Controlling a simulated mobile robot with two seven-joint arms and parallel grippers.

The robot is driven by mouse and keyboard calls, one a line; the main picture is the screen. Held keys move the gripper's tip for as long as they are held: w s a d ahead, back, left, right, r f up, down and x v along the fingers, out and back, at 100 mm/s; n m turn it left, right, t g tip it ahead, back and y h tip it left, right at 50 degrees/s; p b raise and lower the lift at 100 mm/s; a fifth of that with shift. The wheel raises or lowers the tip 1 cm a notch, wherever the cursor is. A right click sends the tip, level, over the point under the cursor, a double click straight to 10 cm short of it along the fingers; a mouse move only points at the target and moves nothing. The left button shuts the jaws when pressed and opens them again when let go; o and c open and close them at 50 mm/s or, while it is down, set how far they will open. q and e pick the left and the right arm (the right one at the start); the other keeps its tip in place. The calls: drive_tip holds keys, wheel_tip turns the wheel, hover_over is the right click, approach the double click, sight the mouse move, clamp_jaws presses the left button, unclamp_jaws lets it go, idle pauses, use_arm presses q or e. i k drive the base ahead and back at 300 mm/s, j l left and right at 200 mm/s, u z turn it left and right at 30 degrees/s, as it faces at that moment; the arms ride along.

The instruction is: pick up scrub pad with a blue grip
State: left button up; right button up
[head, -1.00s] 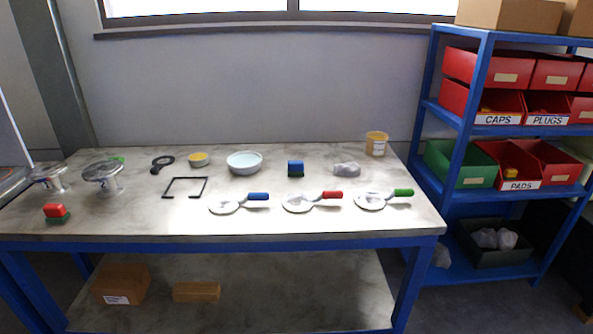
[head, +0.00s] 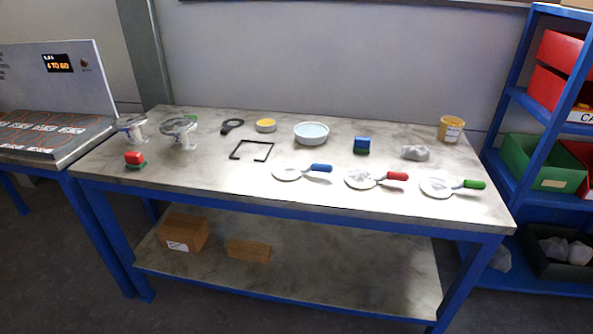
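The scrub pad with a blue grip (head: 361,144) sits on the workbench, right of centre towards the back. It is a small block with a blue top and a dark green base. A similar pad with a red grip (head: 134,159) sits near the bench's left end. Neither of my grippers shows in the head view.
Blue shelving (head: 516,100) stands right.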

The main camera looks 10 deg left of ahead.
sight(361, 145)
drive_tip(key=i+j+z, duration=0.25)
drive_tip(key=i+j, duration=0.15)
drive_tip(key=i+j+z, duration=0.25)
drive_tip(key=j, duration=0.3)
drive_tip(key=i, duration=0.05)
